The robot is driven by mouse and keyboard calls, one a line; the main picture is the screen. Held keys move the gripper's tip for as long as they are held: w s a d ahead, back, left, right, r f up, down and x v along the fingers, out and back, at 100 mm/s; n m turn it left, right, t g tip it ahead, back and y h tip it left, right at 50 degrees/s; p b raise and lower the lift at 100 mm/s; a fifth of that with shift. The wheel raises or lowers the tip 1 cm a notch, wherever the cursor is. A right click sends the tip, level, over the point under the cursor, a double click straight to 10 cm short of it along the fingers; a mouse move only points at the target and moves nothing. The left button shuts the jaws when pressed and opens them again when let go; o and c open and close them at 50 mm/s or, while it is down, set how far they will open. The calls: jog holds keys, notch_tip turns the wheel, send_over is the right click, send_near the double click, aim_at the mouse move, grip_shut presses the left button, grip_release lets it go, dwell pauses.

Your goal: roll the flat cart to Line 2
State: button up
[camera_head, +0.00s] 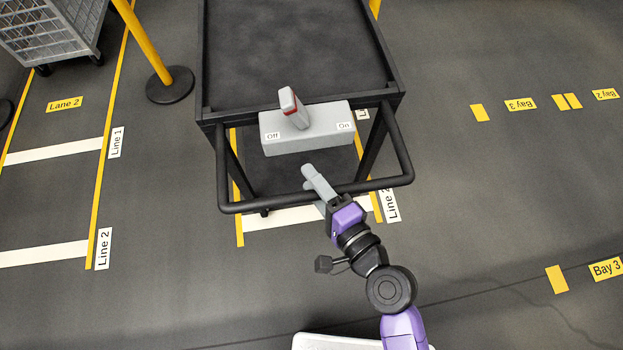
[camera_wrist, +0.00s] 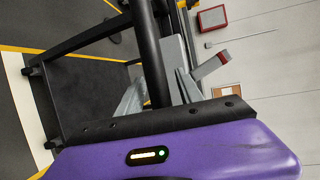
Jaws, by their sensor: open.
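The flat cart (camera_head: 295,55) is black, with a bare top and a looped push handle (camera_head: 400,150) on its near side. A grey box (camera_head: 320,138) marked Off and On sits at its near edge; its red-banded lever (camera_head: 290,105) tilts slightly towards Off. The Line 2 label (camera_head: 392,205) lies right of a white floor strip (camera_head: 295,216), near the cart's near feet. My gripper (camera_head: 313,180) is open at the handle's near bar. In the wrist view the handle bar (camera_wrist: 148,50) passes between the grey fingers (camera_wrist: 160,92); contact cannot be told.
Yellow lines edge the cart's lane. A yellow post (camera_head: 165,80) stands close on the left, with a grey cage cart (camera_head: 50,35) beyond it.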

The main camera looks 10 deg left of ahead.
jog(key=b+v, duration=0.1)
jog(key=v, duration=0.6)
jog(key=shift+d, duration=0.1)
dwell(0.4)
jog(key=s+d+n+t+h+p, duration=0.15)
jog(key=s+d+n+h, duration=0.25)
jog(key=s+d+h, duration=0.55)
jog(key=s+d+r+n+p, duration=0.1)
jog(key=s+d+r+n, duration=0.6)
jog(key=s+d+r, duration=0.1)
notch_tip(320, 180, up, 2)
jog(key=shift+s+d+r+t, duration=0.1)
jog(key=shift+s+d+t, duration=0.3)
jog(key=shift+s+t, duration=0.05)
jog(key=shift+h, duration=0.25)
jog(key=shift+c, duration=0.2)
